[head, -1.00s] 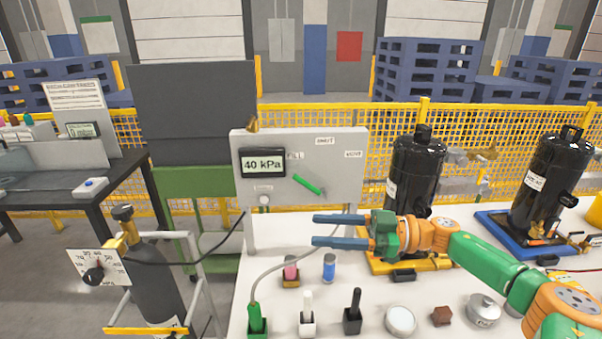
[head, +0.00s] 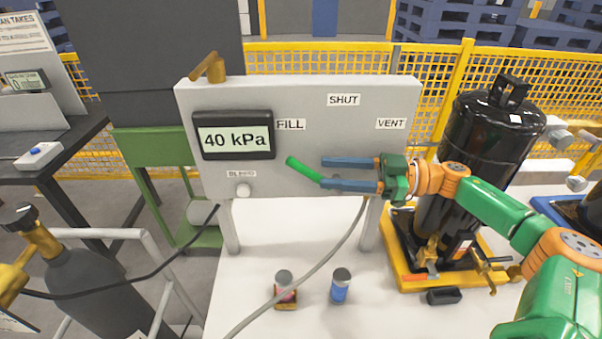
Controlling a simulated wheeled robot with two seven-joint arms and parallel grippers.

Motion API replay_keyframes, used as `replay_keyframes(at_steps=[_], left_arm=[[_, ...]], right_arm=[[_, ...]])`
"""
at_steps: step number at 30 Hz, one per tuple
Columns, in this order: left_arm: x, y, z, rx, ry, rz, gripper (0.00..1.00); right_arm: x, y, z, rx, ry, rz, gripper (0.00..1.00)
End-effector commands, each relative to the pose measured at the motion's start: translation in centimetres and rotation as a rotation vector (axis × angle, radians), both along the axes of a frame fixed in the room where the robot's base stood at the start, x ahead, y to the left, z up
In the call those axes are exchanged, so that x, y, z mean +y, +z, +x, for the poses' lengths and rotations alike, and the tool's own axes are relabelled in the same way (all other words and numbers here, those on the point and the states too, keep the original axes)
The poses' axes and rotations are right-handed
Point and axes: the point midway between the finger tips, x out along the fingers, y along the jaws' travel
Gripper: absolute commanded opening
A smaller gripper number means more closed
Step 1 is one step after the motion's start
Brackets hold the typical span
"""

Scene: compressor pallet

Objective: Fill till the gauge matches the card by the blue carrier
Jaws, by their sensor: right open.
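The gauge (head: 236,138) on the grey panel (head: 300,90) reads 40 kPa. The green lever (head: 304,170) slants up and left, its free end below the FILL label (head: 290,125). SHUT (head: 344,100) and VENT (head: 390,123) labels are further right. My right gripper (head: 322,173) is open and empty, in front of the panel, its fingertips beside the lever's lower right end. Whether a finger touches the lever, I cannot tell. The blue carrier (head: 548,208) shows only partly at the right edge. No readable card shows by it. My left gripper is not in view.
A black tank (head: 490,130) stands on a yellow carrier (head: 400,278) behind my right arm. A grey hose (head: 310,272) crosses the white table (head: 240,285). A dark gas bottle (head: 95,290) is at left.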

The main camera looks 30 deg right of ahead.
Motion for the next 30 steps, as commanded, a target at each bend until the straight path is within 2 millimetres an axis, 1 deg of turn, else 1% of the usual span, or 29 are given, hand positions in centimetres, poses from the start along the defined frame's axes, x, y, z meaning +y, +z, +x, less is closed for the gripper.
replay_keyframes(at_steps=[1, 5, 8, 10, 12, 16, 20, 26, 27, 29, 30], left_arm=[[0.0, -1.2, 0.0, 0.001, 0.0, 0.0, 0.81], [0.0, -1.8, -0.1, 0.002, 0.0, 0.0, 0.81], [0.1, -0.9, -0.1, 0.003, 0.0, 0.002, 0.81], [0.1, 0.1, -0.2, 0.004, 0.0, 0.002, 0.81], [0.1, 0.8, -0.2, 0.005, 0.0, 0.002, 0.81], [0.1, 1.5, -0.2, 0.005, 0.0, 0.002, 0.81], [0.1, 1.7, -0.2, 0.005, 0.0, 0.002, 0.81], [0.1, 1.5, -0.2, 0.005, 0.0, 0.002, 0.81], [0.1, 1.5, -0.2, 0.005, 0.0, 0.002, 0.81], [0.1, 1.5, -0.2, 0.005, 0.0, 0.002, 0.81], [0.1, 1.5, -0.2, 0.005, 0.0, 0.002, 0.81]], right_arm=[[0.0, -1.2, 0.0, 0.0, 0.0, 0.0, 0.52], [0.1, -1.8, 0.0, -0.001, 0.0, 0.001, 0.52], [0.9, -1.3, 0.6, -0.001, 0.003, 0.004, 0.52], [2.2, -0.9, 1.3, -0.003, 0.004, 0.005, 0.52], [3.4, -0.8, 2.1, -0.004, 0.004, 0.005, 0.52], [5.2, -1.1, 3.3, -0.001, 0.002, 0.004, 0.52], [6.0, -1.4, 3.8, -0.001, 0.0, 0.001, 0.52], [6.0, -1.6, 3.9, 0.0, -0.001, 0.0, 0.52], [6.0, -1.6, 3.9, 0.0, 0.0, 0.0, 0.41], [6.0, -1.6, 3.9, 0.0, 0.0, 0.0, 0.25], [6.0, -1.6, 3.9, 0.0, 0.0, 0.0, 0.14]])
